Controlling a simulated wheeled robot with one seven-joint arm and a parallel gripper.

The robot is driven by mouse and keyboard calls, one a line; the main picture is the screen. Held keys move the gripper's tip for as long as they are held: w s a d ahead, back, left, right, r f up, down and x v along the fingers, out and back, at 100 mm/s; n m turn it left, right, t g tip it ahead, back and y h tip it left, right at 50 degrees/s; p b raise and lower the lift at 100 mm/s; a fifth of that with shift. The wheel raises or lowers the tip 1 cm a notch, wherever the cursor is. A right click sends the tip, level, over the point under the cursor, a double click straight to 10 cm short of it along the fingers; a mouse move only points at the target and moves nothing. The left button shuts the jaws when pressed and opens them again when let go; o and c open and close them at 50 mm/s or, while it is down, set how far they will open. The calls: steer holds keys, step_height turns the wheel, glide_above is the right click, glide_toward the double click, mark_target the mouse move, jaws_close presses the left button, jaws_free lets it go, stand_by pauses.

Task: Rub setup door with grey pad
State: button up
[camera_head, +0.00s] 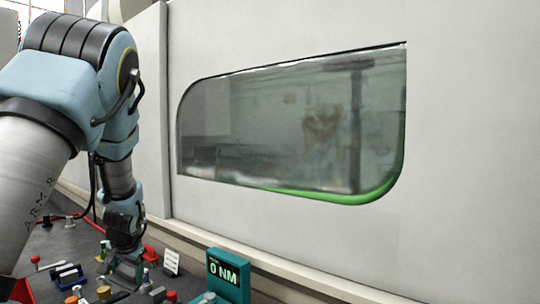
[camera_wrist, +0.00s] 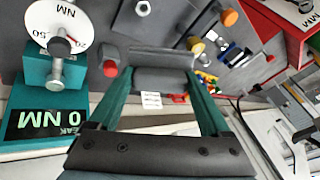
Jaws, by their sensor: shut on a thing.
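The setup door is most likely the large off-white panel (camera_head: 465,130) filling the middle and right of the head view. It has a dark glass window (camera_head: 290,125) with a green lower edge. My gripper (camera_head: 125,265) is low at the left, down at the tool-covered surface and apart from the door. In the wrist view, my gripper (camera_wrist: 163,78) has its two green fingers on either side of a grey block, the grey pad (camera_wrist: 165,77), and is shut on it. In the head view the pad is too small to make out clearly.
A teal meter reading 0 NM (camera_head: 228,275) stands right of my gripper. A teal dial unit (camera_wrist: 55,80) is close by in the wrist view. Several small coloured knobs and tools crowd the grey surface (camera_head: 60,240). A ledge (camera_head: 290,268) runs below the door.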

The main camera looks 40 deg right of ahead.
steer(key=s+d+r+m+t+h, duration=0.1)
steer(key=s+d+r+m+h, duration=0.3)
steer(key=d+r, duration=0.6)
steer(key=s+d+r+m+t+h, duration=0.2)
steer(key=d+r+m+h, duration=0.35)
steer(key=d+r, duration=0.5)
steer(key=s+d+r+m+g+h, duration=0.2)
steer(key=s+d+r+h, duration=0.2)
steer(key=s+d+r, duration=0.3)
steer(key=s+d+r+m+g+h, duration=0.35)
steer(key=s+d+r, duration=0.25)
steer(key=s+r, duration=0.4)
steer(key=shift+n+t, duration=0.3)
steer(key=shift+t, duration=0.05)
steer(key=shift+b+x, duration=0.55)
steer(key=shift+x, duration=2.2)
steer(key=shift+b+x, duration=0.3)
steer(key=shift+x, duration=0.7)
